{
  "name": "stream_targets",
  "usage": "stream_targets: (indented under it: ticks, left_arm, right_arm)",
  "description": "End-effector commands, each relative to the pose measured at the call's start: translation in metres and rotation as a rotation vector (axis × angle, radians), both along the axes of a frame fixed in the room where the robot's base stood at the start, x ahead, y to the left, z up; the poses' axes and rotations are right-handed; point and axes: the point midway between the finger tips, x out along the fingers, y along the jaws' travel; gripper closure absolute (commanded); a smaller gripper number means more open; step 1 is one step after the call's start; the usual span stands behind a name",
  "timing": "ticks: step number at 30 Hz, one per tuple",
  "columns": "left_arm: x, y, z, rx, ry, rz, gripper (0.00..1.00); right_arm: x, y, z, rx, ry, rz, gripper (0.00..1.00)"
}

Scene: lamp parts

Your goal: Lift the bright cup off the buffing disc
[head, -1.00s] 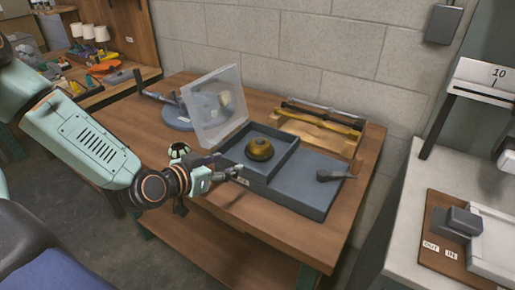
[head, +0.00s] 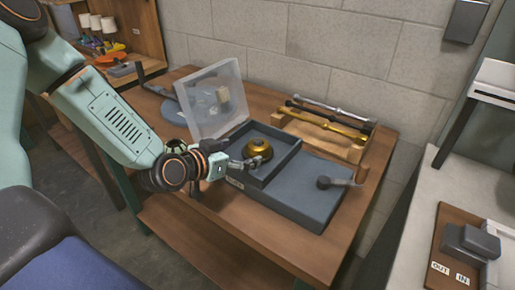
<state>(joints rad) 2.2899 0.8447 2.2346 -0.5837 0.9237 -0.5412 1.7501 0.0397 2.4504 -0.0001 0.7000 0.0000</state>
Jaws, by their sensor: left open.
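The bright cup (head: 257,149) is brass-gold and rounded, with a dark centre on top. It sits inside the square well of the dark grey buffing unit (head: 309,200). The buffing disc under it is hidden or too dark to make out. My left gripper (head: 246,162) is open, at the left side of the well just left of the cup and slightly nearer to me. Its fingers are small in the picture, and I cannot tell whether they touch the cup or the wall. My right gripper is not in view.
A clear lid (head: 213,98) stands open behind the well's left side. A wooden rack (head: 316,134) holds a gold and a grey rod behind. A blue-grey round base (head: 178,112) stands at the back left.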

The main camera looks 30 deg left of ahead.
Motion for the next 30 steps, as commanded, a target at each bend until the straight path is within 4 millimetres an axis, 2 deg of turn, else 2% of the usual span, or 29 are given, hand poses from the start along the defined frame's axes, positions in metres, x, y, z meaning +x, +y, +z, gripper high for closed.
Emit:
stream_targets:
  ticks: [12, 23, 30]
  left_arm:
    - [0.037, -0.009, -0.015, 0.005, 0.001, -0.003, 0.11]
    - [0.045, -0.011, -0.015, 0.000, 0.000, -0.002, 0.11]
    - [0.045, -0.011, -0.015, 0.000, 0.000, -0.002, 0.30]
  right_arm:
    - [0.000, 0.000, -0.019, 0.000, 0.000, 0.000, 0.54]
    - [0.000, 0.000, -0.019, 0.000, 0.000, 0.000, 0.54]
    - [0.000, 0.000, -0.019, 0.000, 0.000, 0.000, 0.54]
